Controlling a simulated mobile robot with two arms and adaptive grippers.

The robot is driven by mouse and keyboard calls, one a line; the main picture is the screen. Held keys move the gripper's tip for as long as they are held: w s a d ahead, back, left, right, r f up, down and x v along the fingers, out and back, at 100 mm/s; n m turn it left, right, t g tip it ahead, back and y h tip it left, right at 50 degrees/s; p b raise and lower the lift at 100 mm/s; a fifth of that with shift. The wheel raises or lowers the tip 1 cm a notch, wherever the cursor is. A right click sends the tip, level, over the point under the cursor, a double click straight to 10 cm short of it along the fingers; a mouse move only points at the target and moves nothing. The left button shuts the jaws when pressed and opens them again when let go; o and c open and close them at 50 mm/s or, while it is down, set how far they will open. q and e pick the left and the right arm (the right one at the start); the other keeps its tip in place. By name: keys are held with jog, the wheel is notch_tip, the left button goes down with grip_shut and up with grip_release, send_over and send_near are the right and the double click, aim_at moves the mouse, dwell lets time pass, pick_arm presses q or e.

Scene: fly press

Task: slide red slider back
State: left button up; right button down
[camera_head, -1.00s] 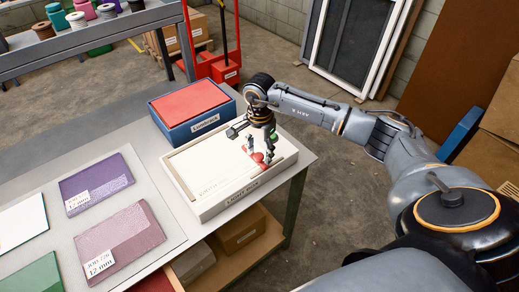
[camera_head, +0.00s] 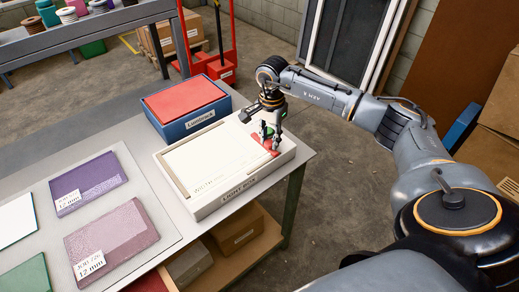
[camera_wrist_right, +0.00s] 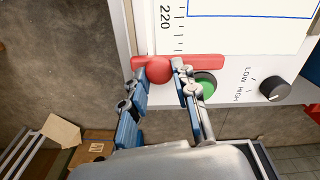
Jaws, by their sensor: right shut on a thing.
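The red slider (camera_head: 265,143) is a flat bar at the right side of the cream light box (camera_head: 186,206), along the edge of its white panel. In the right wrist view the red bar (camera_wrist_right: 207,61) carries a round red knob (camera_wrist_right: 158,70). My right gripper (camera_head: 271,139) reaches down over the slider from the far right. In the right wrist view its two fingers (camera_wrist_right: 160,75) stand on either side of the knob and are shut on it. My left gripper is in neither view.
A green button (camera_wrist_right: 206,84) sits close beside one finger, with a black LOW/HIGH dial (camera_wrist_right: 273,88) farther right. A blue box with a red top (camera_head: 186,100) stands behind the light box. Purple (camera_head: 90,183) and mauve (camera_head: 112,240) samples lie on the table left of it.

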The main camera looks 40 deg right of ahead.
jog(key=shift+d+f, duration=0.1)
jog(key=shift+d, duration=0.35)
jog(key=shift+w+r, duration=0.1)
jog(key=shift+r, duration=0.1)
jog(key=c, duration=1)
grip_release()
jog(key=shift+d+f, duration=0.1)
jog(key=shift+d, duration=0.05)
jog(key=shift+r, duration=0.4)
notch_tip(320, 180, up, 11)
jog(key=shift+r, duration=0.1)
